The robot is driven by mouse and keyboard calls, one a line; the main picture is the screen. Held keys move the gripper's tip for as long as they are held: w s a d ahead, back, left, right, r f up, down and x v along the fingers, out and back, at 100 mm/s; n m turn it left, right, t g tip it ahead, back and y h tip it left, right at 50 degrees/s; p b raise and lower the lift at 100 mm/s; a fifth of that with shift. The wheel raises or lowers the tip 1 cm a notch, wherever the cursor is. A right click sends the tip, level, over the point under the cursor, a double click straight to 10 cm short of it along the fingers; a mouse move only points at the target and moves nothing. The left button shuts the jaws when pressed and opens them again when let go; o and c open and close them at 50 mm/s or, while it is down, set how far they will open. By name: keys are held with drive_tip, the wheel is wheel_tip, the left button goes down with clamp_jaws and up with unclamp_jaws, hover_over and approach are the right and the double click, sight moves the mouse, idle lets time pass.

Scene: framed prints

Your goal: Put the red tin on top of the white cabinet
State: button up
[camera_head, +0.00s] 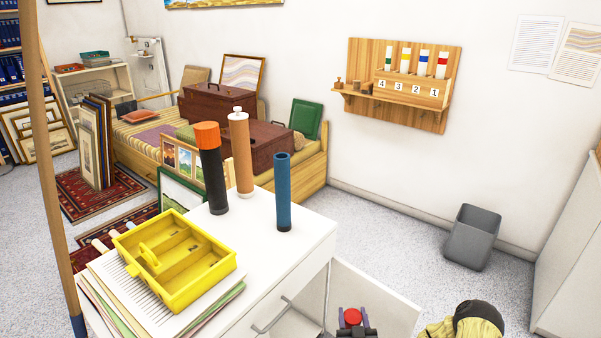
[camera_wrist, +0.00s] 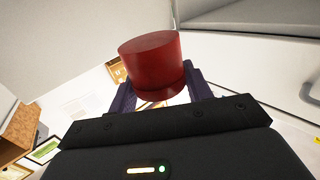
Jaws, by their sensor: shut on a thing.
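The red tin (camera_head: 351,317) is at the bottom of the head view, between the fingers of my gripper (camera_head: 352,328). In the wrist view the red tin (camera_wrist: 152,62) is a short cylinder, held tilted between the two dark purple fingers (camera_wrist: 160,98). My gripper is shut on it. The white cabinet (camera_head: 262,262) stands to the left of my gripper, with its top higher in the head view than the tin. Its top carries several things, with bare white surface near the right corner. The tin is apart from that top.
On the cabinet top are a yellow divided tray (camera_head: 174,258) on papers, a black tube with orange cap (camera_head: 213,175), a brown tube (camera_head: 241,150) and a blue tube (camera_head: 283,195). A white panel (camera_head: 375,295) juts out beside my gripper. A grey bin (camera_head: 471,238) stands behind.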

drive_tip(key=s+r+p, duration=0.3)
drive_tip(key=r+p, duration=1.1)
drive_tip(key=p, duration=0.1)
drive_tip(key=s+r+p, duration=0.4)
drive_tip(key=r+p, duration=1.1)
drive_tip(key=shift+r, duration=0.3)
drive_tip(key=shift+s+a, duration=0.1)
drive_tip(key=w+r, duration=0.4)
drive_tip(key=r, duration=0.1)
drive_tip(key=shift+w+r, duration=0.15)
drive_tip(key=shift+w, duration=0.05)
drive_tip(key=s+r+p, duration=0.4)
drive_tip(key=r+p, duration=0.7)
drive_tip(key=p, duration=0.6)
drive_tip(key=shift+s+r, duration=0.2)
drive_tip(key=shift+r, duration=0.1)
